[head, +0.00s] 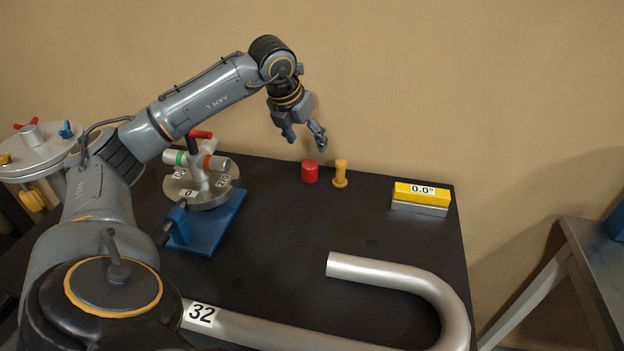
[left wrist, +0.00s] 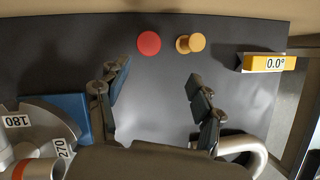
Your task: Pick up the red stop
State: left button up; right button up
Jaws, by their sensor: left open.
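The red stop (head: 310,172) is a short red cylinder standing upright near the back edge of the black table (head: 280,240). In the left wrist view it shows as a red disc (left wrist: 149,43), beyond the fingertips and a little left of the middle. My left gripper (head: 304,139) is open and empty, in the air above the table near the red stop. In the left wrist view its two fingers (left wrist: 157,82) stand wide apart with bare table between them. My right gripper is not in view.
A yellow peg (head: 340,173) stands close to the right of the red stop. A yellow angle gauge (head: 421,194) reads 0.0° further right. A tube bender on a blue base (head: 215,225) stands left. A bent silver tube (head: 390,272) lies in front. The table's middle is clear.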

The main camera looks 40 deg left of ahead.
aim_at(309, 165)
pick_arm(q)
jog(key=shift+y, duration=0.3)
jog(key=x, duration=0.2)
jog(key=a+x, duration=0.1)
jog(key=x, duration=0.2)
jog(key=p+x, duration=0.1)
jog(key=x, duration=0.2)
jog(key=shift+s+a, duration=0.25)
jog(key=shift+s, duration=0.1)
jog(key=p+x, duration=0.1)
jog(key=x, duration=0.3)
jog(key=shift+s+d+f, duration=0.15)
jog(key=shift+f, duration=0.05)
jog(key=shift+w+f, duration=0.25)
jog(key=shift+f, duration=0.25)
jog(key=c, duration=1.3)
jog(key=shift+r, duration=0.1)
grip_shut()
